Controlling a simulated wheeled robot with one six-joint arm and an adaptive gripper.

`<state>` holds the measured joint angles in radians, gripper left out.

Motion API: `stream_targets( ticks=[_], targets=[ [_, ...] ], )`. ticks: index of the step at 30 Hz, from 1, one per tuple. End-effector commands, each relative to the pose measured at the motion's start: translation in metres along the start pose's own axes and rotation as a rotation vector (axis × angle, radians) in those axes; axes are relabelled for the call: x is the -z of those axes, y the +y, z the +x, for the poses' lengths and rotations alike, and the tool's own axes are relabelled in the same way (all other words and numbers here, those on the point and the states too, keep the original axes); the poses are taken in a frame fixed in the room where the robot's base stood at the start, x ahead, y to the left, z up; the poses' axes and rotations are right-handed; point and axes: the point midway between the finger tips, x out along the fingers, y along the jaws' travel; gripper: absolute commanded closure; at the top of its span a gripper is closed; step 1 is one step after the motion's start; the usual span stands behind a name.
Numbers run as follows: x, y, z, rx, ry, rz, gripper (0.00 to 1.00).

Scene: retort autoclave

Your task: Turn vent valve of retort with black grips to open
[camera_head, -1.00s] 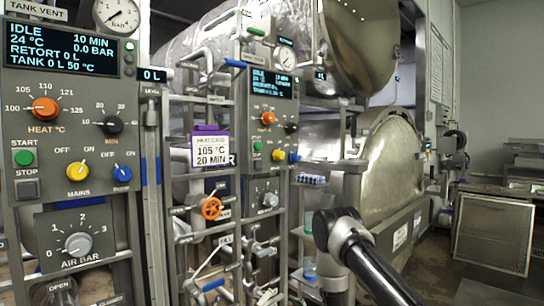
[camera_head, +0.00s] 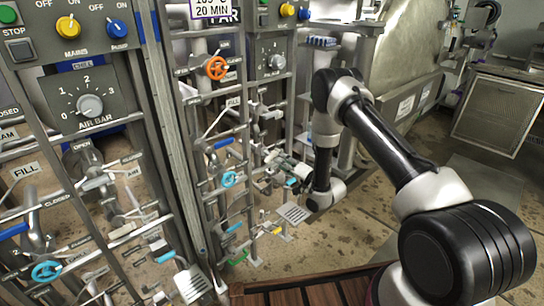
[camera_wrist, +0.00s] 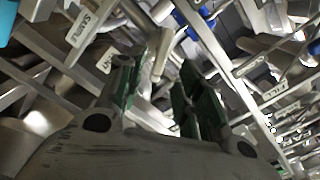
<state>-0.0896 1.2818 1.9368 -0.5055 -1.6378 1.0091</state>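My gripper (camera_wrist: 158,88) is open in the wrist view, with dark green pads on its two fingers and a gap between them. A pale rod-like part (camera_wrist: 162,55) shows beyond the gap; I cannot tell whether it lies between the fingers. A small, partly hidden label (camera_wrist: 107,58) is by the left finger, and I cannot read it fully. In the head view my gripper (camera_head: 284,170) is low at the pipework of the farther retort panel. I cannot pick out the vent valve or black grips for certain.
A SAMPLE label (camera_wrist: 82,28), a FILL label (camera_wrist: 275,93) and blue handles (camera_wrist: 192,18) surround my gripper. Metal frame bars cross close by. An orange handwheel (camera_head: 216,68) and a light-blue handwheel (camera_head: 229,179) are left of my arm. Open floor (camera_head: 350,235) lies right of the panels.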

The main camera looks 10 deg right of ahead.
Motion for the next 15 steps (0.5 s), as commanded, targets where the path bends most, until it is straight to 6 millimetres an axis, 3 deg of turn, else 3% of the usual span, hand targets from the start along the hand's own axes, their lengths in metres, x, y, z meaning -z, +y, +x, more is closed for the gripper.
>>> stream_targets(
  ticks=[9,15],
  targets=[
    [-0.001,-0.001,0.051,0.003,0.000,0.000,0.64],
    [-0.001,-0.001,0.071,0.000,-0.001,0.000,0.64]
  ],
)
